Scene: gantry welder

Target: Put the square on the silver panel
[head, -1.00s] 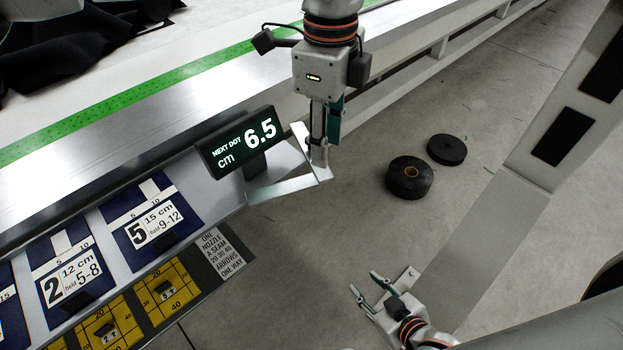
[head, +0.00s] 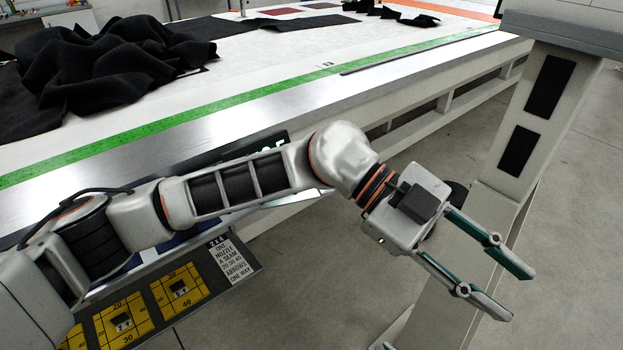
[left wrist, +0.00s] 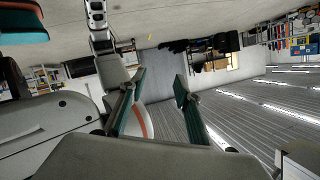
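My left gripper (head: 519,296) is open and empty in the head view, its two teal fingers spread over the floor at the right. The left wrist view also shows the fingers (left wrist: 160,80) apart with nothing between them. A pale metal strip (head: 298,198) shows just below my left arm and looks like part of the square; the arm hides the rest. I cannot tell exactly what it rests on. The silver panel (head: 110,171) looks like the brushed metal face along the table's near edge, below the green strip. My right gripper is not in view.
The dark display (head: 268,147) is mostly covered by my left arm. Yellow-and-black cards (head: 180,287) and a text label (head: 232,260) lie at the lower left. Crumpled black cloth (head: 110,65) lies on the table. A grey post (head: 525,130) stands at the right.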

